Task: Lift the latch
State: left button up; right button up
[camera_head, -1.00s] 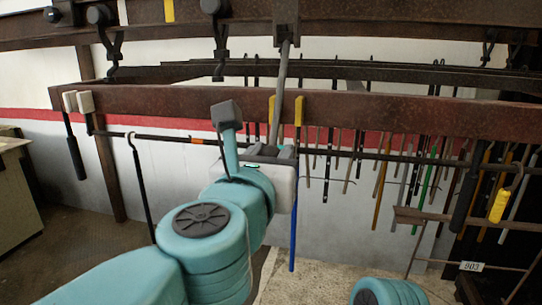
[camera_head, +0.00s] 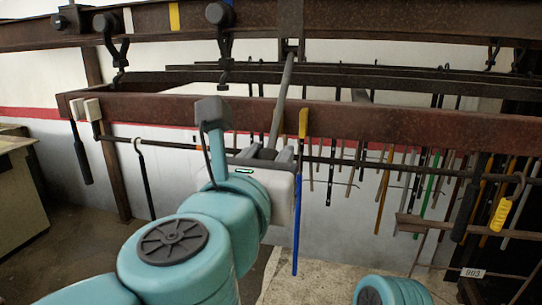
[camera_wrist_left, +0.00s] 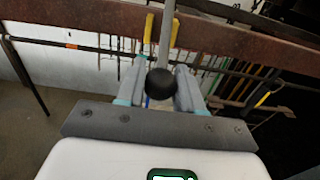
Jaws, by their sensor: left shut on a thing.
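The latch's grey lever (camera_head: 284,92) hangs down from a dark bracket on the upper rusty beam and slants slightly left towards its lower end. My left gripper (camera_head: 272,153) is shut on the lever's lower end, in front of the lower rusty rail. In the left wrist view the lever (camera_wrist_left: 166,38) runs up between the fingers (camera_wrist_left: 160,80). Its black ball knob (camera_wrist_left: 161,83) sits between them, towards the camera. The head view hides the knob behind my gripper. My right gripper is out of view.
The rusty rail (camera_head: 400,122) crosses behind the lever, with a yellow piece (camera_head: 303,122) on it. Several rods and tools hang from a thin bar (camera_head: 340,160) below. Black clamps (camera_head: 224,50) hang left of the lever. A beige cabinet (camera_head: 18,190) stands at far left.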

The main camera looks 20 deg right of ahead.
pick_arm(q)
jog(key=shift+s+a+r+p, duration=0.3)
jog(key=shift+s+r+p, duration=0.15)
jog(key=shift+r, duration=0.25)
jog(key=shift+s+a+r+p, duration=0.25)
jog(key=shift+s+r+p, duration=0.15)
jog(key=shift+r, duration=0.3)
jog(key=shift+s+a+r+p, duration=0.15)
jog(key=shift+a+r+p, duration=0.05)
jog(key=shift+r+p, duration=0.45)
jog(key=shift+r, duration=0.1)
jog(key=o, duration=0.9)
jog(key=shift+s, duration=0.25)
jog(key=shift+w, duration=0.1)
